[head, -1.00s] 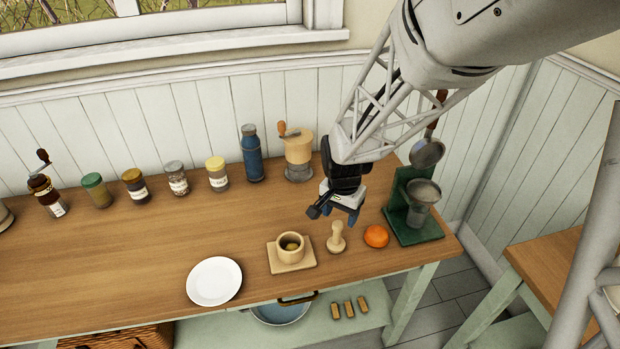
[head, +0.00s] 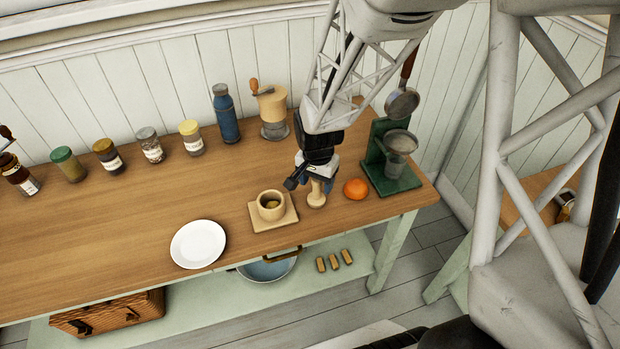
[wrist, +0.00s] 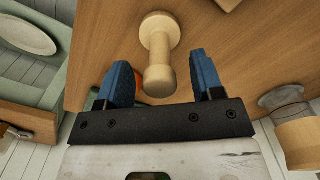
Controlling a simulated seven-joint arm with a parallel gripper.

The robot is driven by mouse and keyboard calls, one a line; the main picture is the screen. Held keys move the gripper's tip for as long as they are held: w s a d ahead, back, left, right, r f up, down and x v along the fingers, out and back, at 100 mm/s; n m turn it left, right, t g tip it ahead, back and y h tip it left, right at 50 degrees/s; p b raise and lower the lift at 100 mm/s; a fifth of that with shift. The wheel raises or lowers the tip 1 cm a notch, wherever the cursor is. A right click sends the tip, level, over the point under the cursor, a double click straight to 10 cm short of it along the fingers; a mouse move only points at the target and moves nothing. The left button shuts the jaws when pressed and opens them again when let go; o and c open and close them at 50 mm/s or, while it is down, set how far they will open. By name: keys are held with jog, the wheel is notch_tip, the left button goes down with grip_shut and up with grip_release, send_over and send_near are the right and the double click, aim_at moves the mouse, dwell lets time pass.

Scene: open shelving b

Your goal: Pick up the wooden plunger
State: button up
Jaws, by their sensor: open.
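The wooden plunger (head: 316,198) stands upright on the wooden table, between the cup and the orange. It is pale wood, with a wide foot, a narrow neck and a knobbed handle. My gripper (head: 316,185) is right at it in the head view and covers part of its handle. In the wrist view the plunger (wrist: 159,55) shows whole, its handle end near the gap between the two blue fingers of my gripper (wrist: 160,82). The fingers are open, one to each side, and I see no contact with the handle.
An orange (head: 356,189) sits close on the right, before a green stand (head: 392,180) with a strainer. A wooden cup (head: 271,207) on a square saucer (head: 287,222) is close on the left. A white plate (head: 198,244) lies farther left. Several jars line the back.

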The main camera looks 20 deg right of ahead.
jog(key=shift+f, duration=0.9)
jog(key=c, duration=1)
jog(key=shift+r, duration=0.1)
jog(key=shift+r, duration=0.7)
jog(key=shift+s+r, duration=0.25)
jog(key=shift+r, duration=0.3)
jog(key=shift+s+r, duration=0.2)
jog(key=shift+r, duration=0.3)
jog(key=s, duration=0.5)
jog(key=s+r, duration=0.1)
jog(key=s, duration=0.9)
jog(key=shift+a+r, duration=0.15)
jog(key=shift+a, duration=0.25)
